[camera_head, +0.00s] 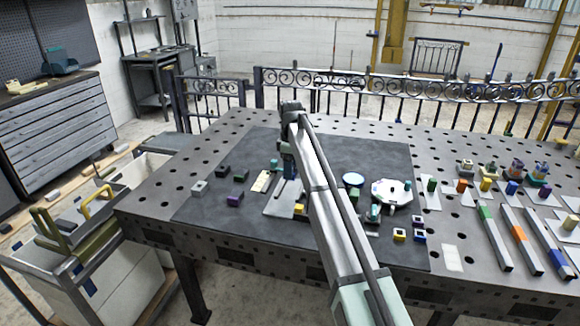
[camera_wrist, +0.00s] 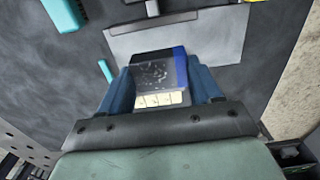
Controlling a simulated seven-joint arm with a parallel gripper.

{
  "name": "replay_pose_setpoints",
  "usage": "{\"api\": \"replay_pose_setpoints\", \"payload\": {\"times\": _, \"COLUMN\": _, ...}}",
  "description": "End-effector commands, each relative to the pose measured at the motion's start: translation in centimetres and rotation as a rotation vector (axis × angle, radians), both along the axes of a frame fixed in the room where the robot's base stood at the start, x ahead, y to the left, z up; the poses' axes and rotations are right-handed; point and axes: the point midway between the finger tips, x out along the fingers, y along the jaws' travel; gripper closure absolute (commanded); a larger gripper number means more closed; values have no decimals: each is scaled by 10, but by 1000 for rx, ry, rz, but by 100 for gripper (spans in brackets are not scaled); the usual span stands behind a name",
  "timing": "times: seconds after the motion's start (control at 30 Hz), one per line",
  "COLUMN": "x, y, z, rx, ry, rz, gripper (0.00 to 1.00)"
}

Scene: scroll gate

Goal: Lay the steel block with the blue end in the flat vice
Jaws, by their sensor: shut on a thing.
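My gripper (camera_wrist: 162,88) is shut on a steel block (camera_wrist: 152,74) with a blue end (camera_wrist: 180,68). The blue end faces right in the wrist view, and a finger stands on each side of the block. In the head view my gripper (camera_head: 289,168) is over the dark mat, beside a light grey plate (camera_head: 280,204); the block cannot be made out there. The plate (camera_wrist: 222,30) lies beyond the block in the wrist view. A cream marked strip (camera_wrist: 158,99) shows just below the block. I cannot tell clearly which part is the flat vice; my arm hides some of that area.
Several steel bars with coloured ends, such as an orange one (camera_head: 519,232), lie at right.

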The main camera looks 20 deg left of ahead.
Motion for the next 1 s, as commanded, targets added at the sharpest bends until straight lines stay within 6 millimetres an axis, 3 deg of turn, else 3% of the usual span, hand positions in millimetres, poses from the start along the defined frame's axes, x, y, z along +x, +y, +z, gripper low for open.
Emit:
{"api": "replay_pose_setpoints", "payload": {"times": 0.37, "x": 0, "y": 0, "z": -11, "rx": 0, "ry": 0, "rz": 1, "gripper": 89}}
{"api": "replay_pose_setpoints", "payload": {"times": 1.0, "x": 0, "y": 0, "z": -51, "rx": 0, "ry": 0, "rz": 1, "gripper": 89}}
